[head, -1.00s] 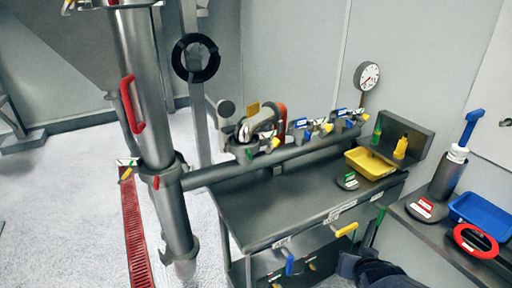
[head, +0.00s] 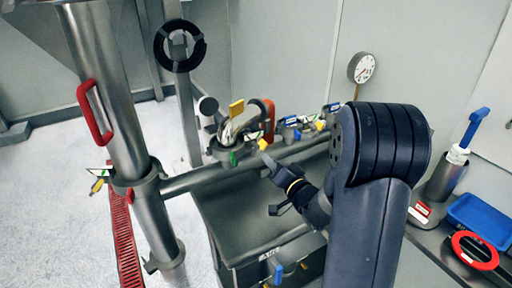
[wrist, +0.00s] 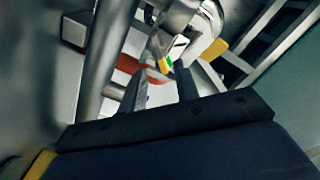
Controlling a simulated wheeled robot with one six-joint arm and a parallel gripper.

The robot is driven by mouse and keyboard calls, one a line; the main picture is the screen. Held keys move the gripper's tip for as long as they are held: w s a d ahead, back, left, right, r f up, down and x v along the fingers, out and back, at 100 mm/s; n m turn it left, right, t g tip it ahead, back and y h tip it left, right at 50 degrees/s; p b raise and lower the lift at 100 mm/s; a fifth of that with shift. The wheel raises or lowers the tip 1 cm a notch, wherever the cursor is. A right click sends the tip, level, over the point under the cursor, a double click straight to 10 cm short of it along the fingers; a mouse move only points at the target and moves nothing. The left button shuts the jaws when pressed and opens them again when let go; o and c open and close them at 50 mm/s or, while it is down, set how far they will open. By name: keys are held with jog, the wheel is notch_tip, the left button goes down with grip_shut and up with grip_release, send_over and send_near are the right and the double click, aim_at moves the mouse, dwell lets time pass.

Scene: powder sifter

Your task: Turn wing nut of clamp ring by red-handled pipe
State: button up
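The steel pipe with the red handle (head: 95,112) stands at the left in the head view. A clamp ring (head: 140,183) goes around it below the handle, by the side pipe. A yellow wing nut (head: 97,185) sticks out on the ring's left, under a small white and green tag (head: 100,171). My gripper (head: 268,185) is open and empty over the bench, well to the right of that ring. In the wrist view my gripper (wrist: 162,88) shows two fingers apart. A yellow and green part (wrist: 166,65) shows beyond them; I cannot tell which clamp it belongs to.
A horizontal pipe (head: 190,181) runs from the upright pipe over the bench (head: 225,210), with several clamps and a valve with an orange handle (head: 268,118). A black ring (head: 159,45) hangs on a post behind. Floor is free left of the pipe, around a red drain (head: 122,235).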

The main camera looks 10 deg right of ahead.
aim_at(261, 151)
jog(key=p+x, duration=0.1)
jog(key=x, duration=0.7)
jog(key=shift+p, duration=0.3)
grip_shut()
